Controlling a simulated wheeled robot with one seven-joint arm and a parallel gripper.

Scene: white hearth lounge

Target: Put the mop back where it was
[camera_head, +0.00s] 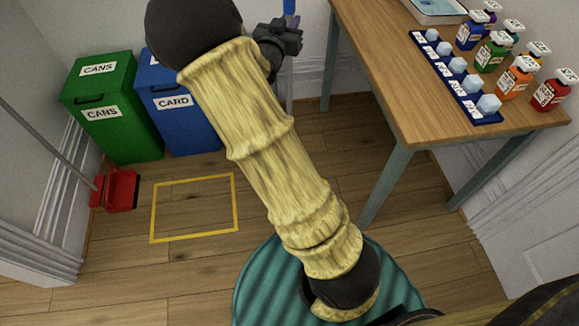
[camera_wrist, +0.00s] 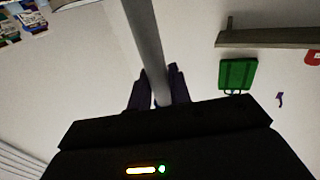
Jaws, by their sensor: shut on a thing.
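The mop shows as a thin upright pole, with a blue upper part (camera_head: 289,7) and a grey shaft (camera_head: 289,90) below my gripper (camera_head: 284,40). My gripper is shut on the shaft at the top middle of the head view. In the wrist view the grey shaft (camera_wrist: 146,40) runs between the two fingers of my gripper (camera_wrist: 157,92). The mop's lower end is hidden behind my arm in the head view. A yellow outlined rectangle (camera_head: 195,239) is marked on the wooden floor, left of my arm, and is empty.
A green CANS bin (camera_head: 122,133) and a blue CARD bin (camera_head: 190,131) stand against the back wall. A red dustpan (camera_head: 122,188) with a long handle is at the left wall. A wooden table (camera_head: 400,75) with bottles stands right. Floor (camera_head: 160,285) at lower left is clear.

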